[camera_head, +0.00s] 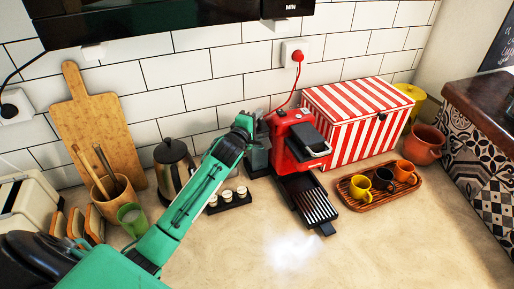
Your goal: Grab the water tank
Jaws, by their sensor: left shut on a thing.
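A red coffee machine (284,142) stands on the counter near the wall, with a dark slatted drip tray (312,204) at its front. The dark grey water tank (259,157) is at the machine's left side, partly hidden by my arm. My left arm reaches in from the lower left. Its gripper (247,126) is at the top of the tank, beside the machine, and is shut on it; the fingertips are small and hard to make out. My right gripper is not in view.
A kettle (172,165), a small black holder (230,201) with white-topped items and a green cup (131,217) stand near my arm. A striped box (352,122) and a wooden tray (363,202) with cups are to the right. The front counter is clear.

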